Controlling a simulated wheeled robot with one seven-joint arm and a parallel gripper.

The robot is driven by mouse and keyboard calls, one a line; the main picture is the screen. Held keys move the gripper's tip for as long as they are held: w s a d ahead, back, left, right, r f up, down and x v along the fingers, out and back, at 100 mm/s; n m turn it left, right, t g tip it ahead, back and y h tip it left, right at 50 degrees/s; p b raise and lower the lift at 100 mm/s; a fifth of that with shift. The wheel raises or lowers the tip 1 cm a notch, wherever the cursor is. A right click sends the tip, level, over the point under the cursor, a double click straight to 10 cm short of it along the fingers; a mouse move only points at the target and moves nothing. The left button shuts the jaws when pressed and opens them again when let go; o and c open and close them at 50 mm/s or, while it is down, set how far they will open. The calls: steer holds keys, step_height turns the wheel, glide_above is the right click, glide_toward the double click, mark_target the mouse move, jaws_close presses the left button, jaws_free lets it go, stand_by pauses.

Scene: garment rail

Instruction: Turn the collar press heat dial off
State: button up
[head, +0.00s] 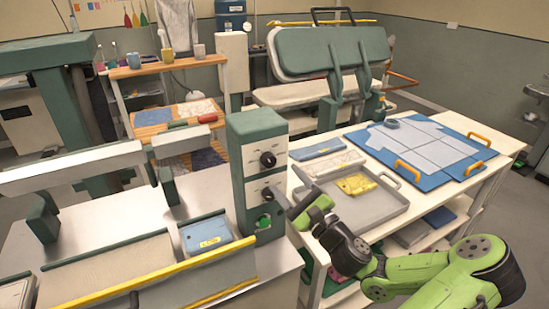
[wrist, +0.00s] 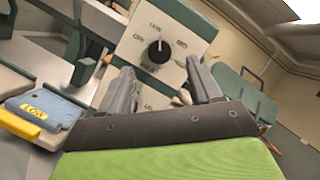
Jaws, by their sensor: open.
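A control box (head: 256,145) with a green top stands on the steel bench. Its white panels carry an upper black dial (head: 267,159) and a lower black dial (head: 272,193). I cannot tell from the lettering which is the collar press heat dial. In the wrist view a black dial (wrist: 158,52) sits just beyond the fingertips, its white mark pointing roughly up among printed settings. Part of a second panel shows below, mostly hidden by the fingers. My gripper (wrist: 160,72) is open and empty, facing the panel. In the head view it (head: 300,205) is close beside the lower dial.
A green button (head: 264,222) is below the dials. A grey tray (head: 360,210) with a yellow item stands right of the box on the white table. A blue block (head: 206,234) marked in yellow and a yellow-edged press bed (head: 130,265) lie to the left.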

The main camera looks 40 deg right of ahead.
mark_target(271, 163)
steer(key=x, duration=0.6)
steer(key=shift+w+p, duration=0.15)
steer(key=shift+p, duration=0.2)
steer(key=c, duration=1)
steer(key=shift+c, duration=0.2)
steer(key=shift+n, duration=0.5)
steer(key=n+y, duration=0.1)
steer(key=n, duration=0.2)
steer(key=n+g+y+p, duration=0.1)
steer(key=n, duration=0.1)
steer(key=shift+d+r+n+y, duration=0.1)
steer(key=shift+n+y, duration=0.2)
steer(key=shift+n, duration=0.1)
steer(key=n+g, duration=0.1)
steer(key=n, duration=0.2)
steer(key=n+g, duration=0.1)
steer(key=n, duration=0.2)
steer(key=shift+n+y, duration=0.3)
steer(key=shift+r, duration=0.1)
